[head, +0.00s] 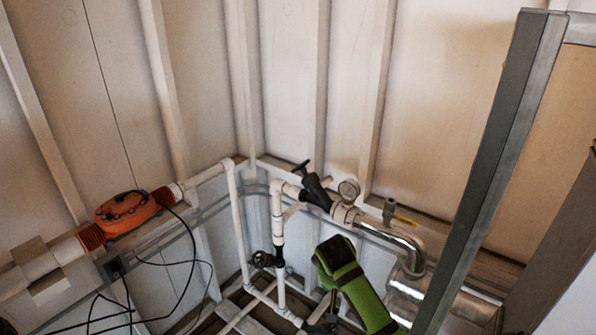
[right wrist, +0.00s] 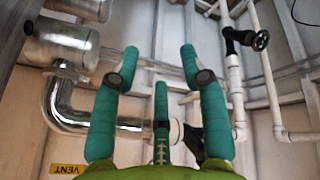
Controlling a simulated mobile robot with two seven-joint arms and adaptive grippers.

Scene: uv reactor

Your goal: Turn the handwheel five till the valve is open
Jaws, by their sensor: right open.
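A small black handwheel (head: 265,260) sits on a black valve body on the thin vertical white pipe in the corner. It also shows at the upper right of the right wrist view (right wrist: 261,40). A larger black valve (head: 316,191) with a dark handle is on the upper pipe, beside a gauge. I cannot read any number, so which one is handwheel five is unclear. My right gripper (right wrist: 160,62) has its teal fingers spread and empty, apart from the handwheel. In the head view my green wrist hides its fingers. My left gripper is not in view.
A grey post (head: 495,165) crosses the right side. An orange unit (head: 127,213) with loose black cables is at left. A VENT label (right wrist: 67,169) shows.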

